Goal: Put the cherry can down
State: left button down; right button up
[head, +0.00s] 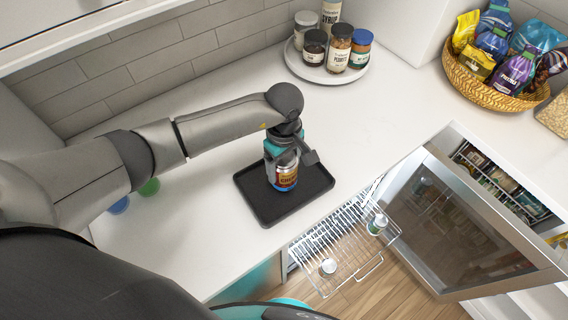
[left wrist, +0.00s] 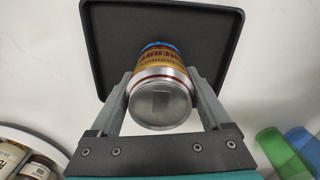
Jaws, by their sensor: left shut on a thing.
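The cherry can (head: 284,177), with an orange and red label, is upright at the black tray (head: 257,206) on the white counter. My left gripper (head: 283,160) comes from above and is shut around the can's upper part. In the left wrist view the can (left wrist: 160,75) sits between the two fingers (left wrist: 161,103), its silver end facing the camera. The black tray (left wrist: 110,22) is behind the can there. I cannot tell whether the can's bottom touches the tray. My right gripper does not show.
A round white tray (head: 309,71) with several jars stands at the back. A wicker basket (head: 489,95) of snack bags is at the right. An open appliance door (head: 455,225) and a pulled-out wire rack (head: 345,240) lie beyond the counter's front edge. Green (head: 149,187) and blue (head: 119,205) items stand left of the tray.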

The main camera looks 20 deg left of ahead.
pick_arm(q)
jog(key=shift+f, duration=0.2)
grip_release()
jog(key=shift+r, duration=0.1)
jog(key=shift+r, duration=0.5)
notch_tip(320, 180, up, 11)
jog(key=shift+r+b, duration=0.15)
jog(key=shift+b, duration=0.5)
